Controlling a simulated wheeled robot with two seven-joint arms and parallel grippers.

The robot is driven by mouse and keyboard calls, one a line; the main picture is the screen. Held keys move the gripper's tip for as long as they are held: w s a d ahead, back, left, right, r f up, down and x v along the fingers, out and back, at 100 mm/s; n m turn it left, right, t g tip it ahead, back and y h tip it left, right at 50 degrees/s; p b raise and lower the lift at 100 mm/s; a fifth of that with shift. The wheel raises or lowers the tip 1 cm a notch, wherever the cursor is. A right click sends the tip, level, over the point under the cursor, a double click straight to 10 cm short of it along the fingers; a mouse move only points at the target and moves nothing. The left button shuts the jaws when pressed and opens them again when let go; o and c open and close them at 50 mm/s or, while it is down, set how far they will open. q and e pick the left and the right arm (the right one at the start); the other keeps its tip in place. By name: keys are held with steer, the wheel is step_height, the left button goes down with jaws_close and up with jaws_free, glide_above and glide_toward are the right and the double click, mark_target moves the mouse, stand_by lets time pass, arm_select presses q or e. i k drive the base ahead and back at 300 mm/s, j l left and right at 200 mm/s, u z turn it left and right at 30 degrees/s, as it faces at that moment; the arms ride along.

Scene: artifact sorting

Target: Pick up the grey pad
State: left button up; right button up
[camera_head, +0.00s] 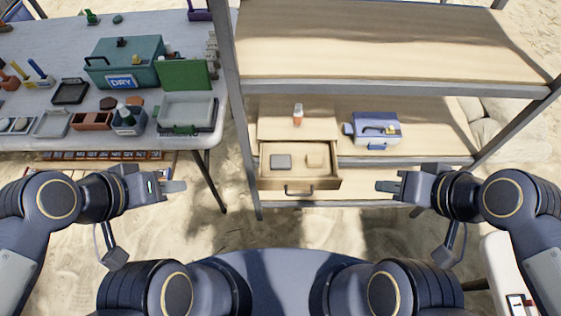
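The grey pad (281,162) is a small dark grey block. It lies in the left part of an open wooden drawer (290,183) on the shelf unit, beside a tan block (315,160). My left gripper (184,186) is at the left, away from the drawer and apart from the pad. My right gripper (378,186) is to the right of the drawer, also apart from the pad. Both grippers point inward and look empty. Their fingers are too small to tell how far apart they are.
A metal-framed shelf unit (380,88) has an upper board above the drawer. A bottle (298,115) stands on the drawer's cabinet, and a blue box (376,130) stands to the right. A cluttered table (60,90) holds a green toolbox (125,62) at the left.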

mark_target(278, 161)
steer(key=l+u, duration=0.15)
steer(key=u, duration=1.8)
steer(key=k+l+u, duration=0.15)
steer(key=k+l, duration=0.15)
steer(key=l, duration=0.2)
steer(key=k+l+u, duration=0.15)
steer(key=k+l, duration=0.15)
steer(key=l, duration=0.2)
